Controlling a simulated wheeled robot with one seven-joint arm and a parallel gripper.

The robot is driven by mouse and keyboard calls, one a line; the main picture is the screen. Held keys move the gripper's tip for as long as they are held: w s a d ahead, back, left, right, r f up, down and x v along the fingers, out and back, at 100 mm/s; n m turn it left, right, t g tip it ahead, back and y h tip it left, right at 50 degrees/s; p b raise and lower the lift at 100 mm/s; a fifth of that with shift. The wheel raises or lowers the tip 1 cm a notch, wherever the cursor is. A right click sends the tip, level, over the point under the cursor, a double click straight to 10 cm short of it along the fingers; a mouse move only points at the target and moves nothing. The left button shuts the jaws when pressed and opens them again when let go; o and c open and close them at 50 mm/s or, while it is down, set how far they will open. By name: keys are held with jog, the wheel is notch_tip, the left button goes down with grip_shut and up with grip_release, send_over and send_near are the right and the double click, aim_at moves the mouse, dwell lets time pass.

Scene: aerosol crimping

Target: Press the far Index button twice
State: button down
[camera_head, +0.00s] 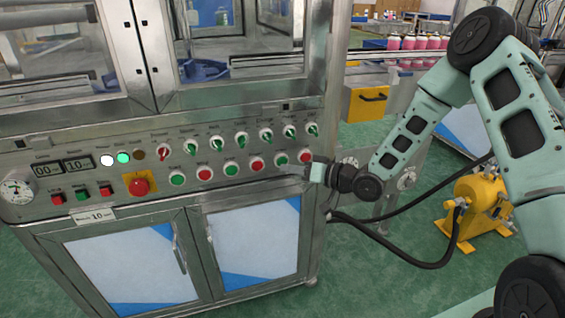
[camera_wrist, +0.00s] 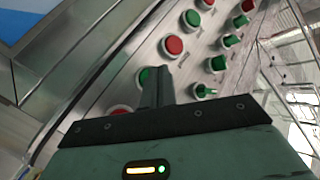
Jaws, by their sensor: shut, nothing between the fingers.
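The control panel (camera_head: 100,195) carries a lower row of round buttons alternating green and red. Its right end has a green button (camera_head: 281,159) and a red button (camera_head: 305,156). The labels are too small to read, so I cannot tell which is Index. My gripper (camera_head: 288,172) is in front of the panel's right end, just below these two buttons in the head view. In the wrist view my gripper (camera_wrist: 155,72) is shut and empty. Its fingers partly cover a green button (camera_wrist: 144,77), with a red button (camera_wrist: 121,110) beside them. I cannot tell whether they touch.
A row of green selector knobs (camera_head: 265,134) sits above the buttons. A red emergency stop (camera_head: 139,187) is at the left. Cabinet doors (camera_head: 252,246) with handles are below. A yellow motor (camera_head: 480,208) and black hose (camera_head: 400,262) stand at the right.

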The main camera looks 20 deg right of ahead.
jog(key=shift+s, duration=2.5)
jog(key=shift+a, duration=0.1)
jog(key=s+a+r+n+g+h, duration=0.2)
jog(key=s+a+n+g+h, duration=0.2)
jog(key=s+a+g+h, duration=0.3)
jog(key=s+r+n+g+h, duration=0.15)
jog(key=s+r, duration=0.25)
jog(key=s, duration=0.8)
jog(key=s+r+n+g+h, duration=0.1)
jog(key=s+r+g+h, duration=0.2)
jog(key=s, duration=0.9)
notch_tip(320, 180, up, 14)
jog(key=p, duration=1.3)
jog(key=shift+s+a, duration=0.15)
jog(key=shift+s, duration=0.05)
